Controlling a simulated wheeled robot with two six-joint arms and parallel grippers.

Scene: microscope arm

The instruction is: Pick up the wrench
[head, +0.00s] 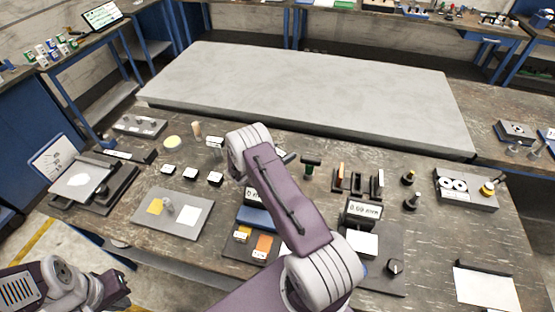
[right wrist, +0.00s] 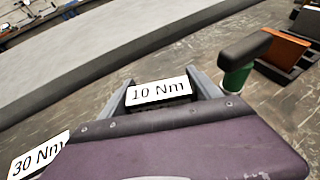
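A tool with a green shaft and a black crossbar handle (right wrist: 243,55) stands upright just right of my right gripper in the right wrist view. It also shows in the head view (head: 310,166); I cannot tell if it is the wrench. No other clear wrench shape is visible. My right gripper (right wrist: 160,88) has its two fingers spread, one on each side of a "10 Nm" label block (right wrist: 158,92). I cannot see finger contact with it. My right arm hides this spot in the head view. My left gripper (head: 112,292) is low at the left, away from the table objects; its opening is unclear.
A "30 Nm" label (right wrist: 38,155) lies left of my right gripper. Small black label blocks (head: 190,173) stand left of my right arm. A black rack (head: 357,184) with upright pieces is to the right. A large grey slab (head: 310,95) lies behind, bare.

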